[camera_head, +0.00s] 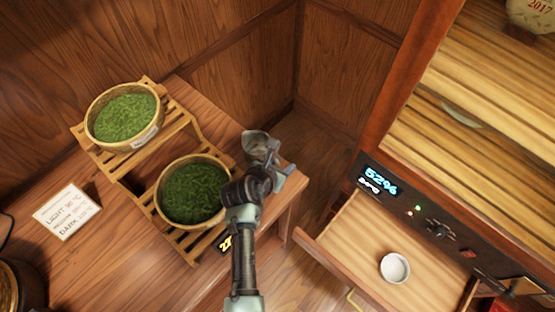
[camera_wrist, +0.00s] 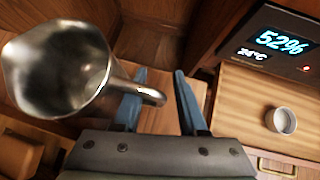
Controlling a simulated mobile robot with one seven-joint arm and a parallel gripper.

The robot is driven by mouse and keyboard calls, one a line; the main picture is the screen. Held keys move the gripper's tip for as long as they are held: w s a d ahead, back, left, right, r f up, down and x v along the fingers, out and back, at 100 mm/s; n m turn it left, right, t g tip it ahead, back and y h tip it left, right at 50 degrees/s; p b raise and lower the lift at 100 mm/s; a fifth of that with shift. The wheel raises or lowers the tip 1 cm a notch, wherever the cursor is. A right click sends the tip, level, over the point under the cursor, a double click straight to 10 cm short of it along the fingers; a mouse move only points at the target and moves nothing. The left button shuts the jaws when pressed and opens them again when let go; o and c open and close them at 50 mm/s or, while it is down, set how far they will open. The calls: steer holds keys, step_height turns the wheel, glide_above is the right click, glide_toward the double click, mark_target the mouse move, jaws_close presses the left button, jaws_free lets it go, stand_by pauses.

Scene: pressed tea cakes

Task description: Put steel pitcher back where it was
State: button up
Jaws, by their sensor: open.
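The steel pitcher (camera_head: 257,146) is at the right end of the wooden counter, by its edge. In the wrist view the pitcher (camera_wrist: 62,70) fills the upper left, its open mouth facing the camera. Its handle reaches across the left finger into the gap between the fingers. My gripper (camera_head: 282,168) is open beside the pitcher, on its handle side. In the wrist view both blue fingers of my gripper (camera_wrist: 160,92) stand apart. I cannot tell whether they touch the handle. My arm hides part of the pitcher's lower side and the counter below it.
A slatted stepped rack (camera_head: 118,163) left of my gripper holds two bowls of green leaves (camera_head: 124,118) (camera_head: 192,192). At right, an open drawer (camera_head: 345,240) holds a small white cup (camera_head: 394,268), below a cabinet with a lit display (camera_head: 380,180).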

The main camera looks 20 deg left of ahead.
steer(key=p+v, duration=0.1)
steer(key=v, duration=1.1)
steer(key=w+d+r+m+t+y, duration=0.15)
steer(key=w+r+m, duration=0.3)
steer(key=r, duration=0.55)
steer(key=w+d+r+m+t, duration=0.1)
steer(key=w+r+m+t, duration=0.25)
steer(key=r+m, duration=0.45)
steer(key=w+d+r+m+t+y, duration=0.1)
steer(key=w+r+m+t, duration=0.3)
steer(key=r, duration=0.7)
steer(key=s+d+r+m+t, duration=0.1)
steer(key=d+r+m+t, duration=0.2)
steer(key=r, duration=0.7)
steer(key=s+d+r+m+t, duration=0.1)
steer(key=d+r+m, duration=0.2)
steer(key=r+m, duration=0.5)
steer(key=s+d+r+m+t, duration=0.2)
steer(key=s+r, duration=0.3)
steer(key=r, duration=0.3)
steer(key=s+d+r+m+t+h, duration=0.1)
steer(key=s+d+r+m+t, duration=0.1)
steer(key=r, duration=0.7)
steer(key=s+m+t, duration=0.1)
steer(key=s+m, duration=0.1)
steer(key=s, duration=0.1)
steer(key=shift+s+d+m, duration=0.2)
steer(key=shift+m, duration=0.15)
steer(key=shift+h, duration=0.25)
